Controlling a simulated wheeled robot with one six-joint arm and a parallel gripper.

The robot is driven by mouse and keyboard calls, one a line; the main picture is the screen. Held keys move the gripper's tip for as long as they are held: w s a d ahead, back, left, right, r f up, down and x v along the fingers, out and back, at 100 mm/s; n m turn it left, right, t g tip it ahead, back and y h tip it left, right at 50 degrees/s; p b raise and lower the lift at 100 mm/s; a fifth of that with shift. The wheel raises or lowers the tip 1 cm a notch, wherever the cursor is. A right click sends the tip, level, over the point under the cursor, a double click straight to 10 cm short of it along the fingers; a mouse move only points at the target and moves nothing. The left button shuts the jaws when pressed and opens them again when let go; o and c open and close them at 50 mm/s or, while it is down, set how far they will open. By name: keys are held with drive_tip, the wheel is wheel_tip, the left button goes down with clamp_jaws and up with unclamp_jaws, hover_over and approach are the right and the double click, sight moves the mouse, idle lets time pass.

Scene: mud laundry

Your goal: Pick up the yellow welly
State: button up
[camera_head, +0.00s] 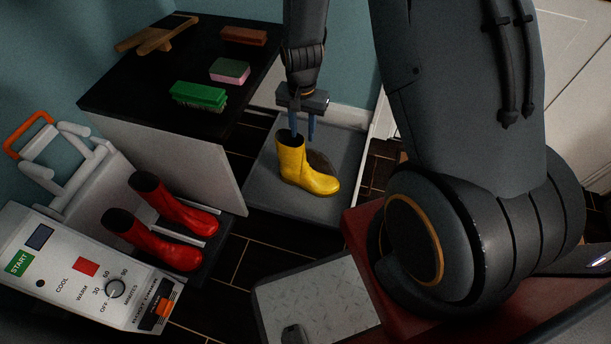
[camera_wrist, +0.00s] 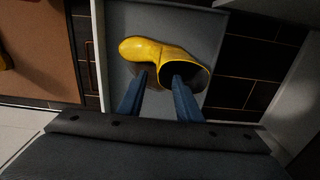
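The yellow welly (camera_head: 291,160) stands upright on a grey tray (camera_head: 262,199), its toe to the right in the head view. In the wrist view the welly (camera_wrist: 145,49) has its toe to the left and its dark opening to the right. My gripper (camera_head: 304,137) points down at the top of the welly, its two blue fingers apart. One finger is at the opening and seems to reach into it; the other is outside the shaft. In the wrist view my gripper (camera_wrist: 160,80) shows the same straddle. I cannot tell whether either finger touches the boot.
A brown rounded patch (camera_head: 320,160) lies behind the welly, partly hidden. A black-topped bench (camera_head: 190,60) holds a green brush (camera_head: 199,96), a pink-and-green sponge (camera_head: 230,70) and a brown brush (camera_head: 243,36).

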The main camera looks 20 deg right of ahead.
sight(304, 147)
drive_tip(key=f+b, duration=0.2)
drive_tip(key=f, duration=0.2)
drive_tip(key=f+b, duration=0.1)
drive_tip(key=f, duration=0.2)
drive_tip(key=shift+d+f+b, duration=0.2)
drive_tip(key=shift+f+b, duration=0.15)
drive_tip(key=shift+f, duration=0.05)
drive_tip(key=shift+r, duration=0.1)
clamp_jaws()
idle(1.0)
